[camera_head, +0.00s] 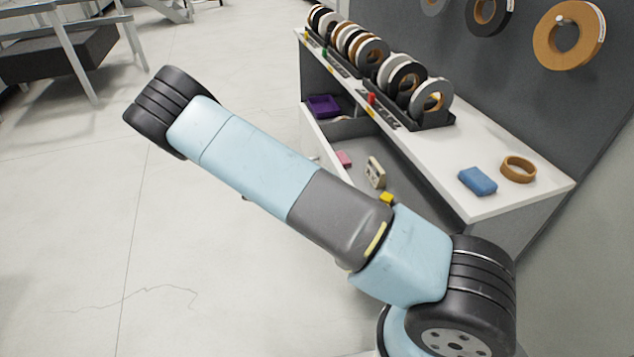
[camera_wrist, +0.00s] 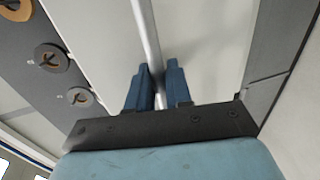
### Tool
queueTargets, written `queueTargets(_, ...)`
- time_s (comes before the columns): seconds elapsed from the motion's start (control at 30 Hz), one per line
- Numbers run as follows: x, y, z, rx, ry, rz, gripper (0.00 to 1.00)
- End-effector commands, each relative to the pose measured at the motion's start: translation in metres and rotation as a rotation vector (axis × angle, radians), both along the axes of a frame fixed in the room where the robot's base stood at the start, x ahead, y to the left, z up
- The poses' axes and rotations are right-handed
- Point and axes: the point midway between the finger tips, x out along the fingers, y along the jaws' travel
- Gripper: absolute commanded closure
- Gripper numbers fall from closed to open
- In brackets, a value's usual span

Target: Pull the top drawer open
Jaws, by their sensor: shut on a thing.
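The top drawer (camera_head: 309,132) is in the head view, under the white counter. It stands out from the cabinet, and its grey inside shows with things in it. My arm covers part of it. In the wrist view, the two blue fingers of my gripper (camera_wrist: 159,83) are shut on a slim pale bar, the drawer handle (camera_wrist: 147,38). The bar runs up from between the fingers in front of pale panels. My gripper is hidden in the head view.
In the drawer are a purple tray (camera_head: 323,105), a pink block (camera_head: 344,159), a beige device (camera_head: 376,172) and a yellow piece (camera_head: 386,198). The counter (camera_head: 515,195) holds tape rolls, a blue block (camera_head: 477,181) and a brown ring (camera_head: 518,169).

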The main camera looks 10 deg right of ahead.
Motion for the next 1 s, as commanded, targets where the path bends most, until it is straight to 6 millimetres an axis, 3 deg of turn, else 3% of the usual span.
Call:
queueTargets(0.17, -0.001, 0.002, -0.006, 0.01, 0.006, 0.004, 1.0)
queueTargets(0.2, -0.001, 0.002, -0.006, 0.01, 0.006, 0.005, 0.79)
queueTargets(0.37, 0.0, 0.001, -0.004, 0.008, 0.004, 0.004, 0.65)
queueTargets(0.7, 0.001, 0.004, -0.001, 0.005, 0.0, 0.002, 0.65)
queueTargets(1.0, -0.006, 0.05, 0.008, 0.005, 0.0, 0.004, 0.65)
